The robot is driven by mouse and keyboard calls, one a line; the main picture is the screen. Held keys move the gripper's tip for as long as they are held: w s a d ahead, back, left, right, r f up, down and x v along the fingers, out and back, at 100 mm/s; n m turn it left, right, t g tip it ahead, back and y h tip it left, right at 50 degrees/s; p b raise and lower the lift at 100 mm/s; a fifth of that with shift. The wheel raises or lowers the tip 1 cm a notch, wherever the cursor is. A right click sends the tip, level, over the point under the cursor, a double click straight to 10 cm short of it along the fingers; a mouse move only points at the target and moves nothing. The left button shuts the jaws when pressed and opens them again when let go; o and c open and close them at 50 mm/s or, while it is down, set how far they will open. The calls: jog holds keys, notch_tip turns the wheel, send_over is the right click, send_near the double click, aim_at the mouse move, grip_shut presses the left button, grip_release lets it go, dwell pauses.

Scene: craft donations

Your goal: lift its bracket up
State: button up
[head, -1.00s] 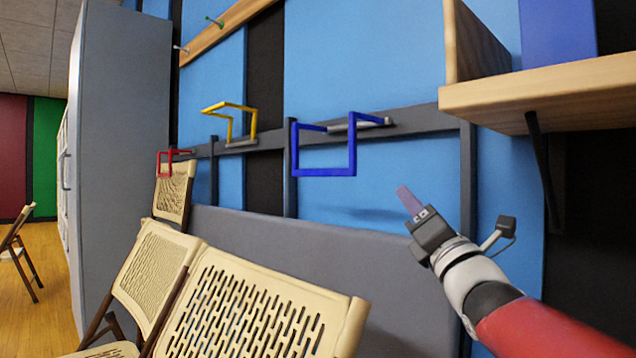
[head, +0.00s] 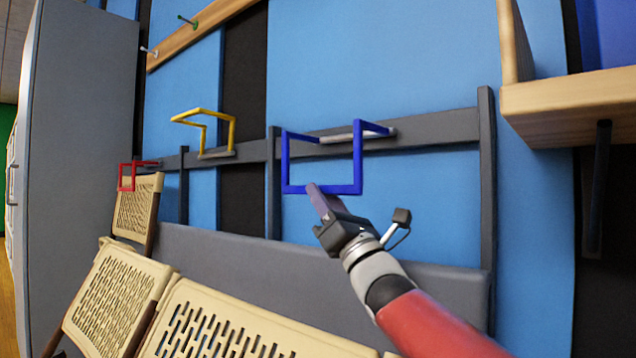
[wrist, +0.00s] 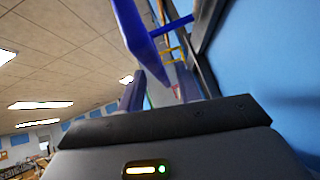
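The blue bracket (head: 323,188), an open frame of bars, hangs with its lower bar down from a grey mount on the rail (head: 430,127). The yellow bracket (head: 232,133) is further left, its bars standing higher. A small red bracket (head: 127,177) hangs at the far left. My gripper (head: 318,198) is at the lower bar of the blue bracket. In the wrist view my gripper's fingers (wrist: 158,90) are apart, and the blue bracket (wrist: 135,32) shows above and beyond them. I cannot tell whether the bar is between the fingers or touching one.
Beige folding chairs (head: 200,325) stand along the grey lower panel (head: 250,247). A wooden shelf (head: 570,108) juts out at the right, with a dark brace beneath. A tall grey cabinet (head: 80,160) stands at the left. The blue wall right of the bracket is clear.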

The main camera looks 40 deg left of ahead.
jog(key=shift+p+x, duration=0.4)
jog(key=shift+x, duration=0.85)
grip_shut()
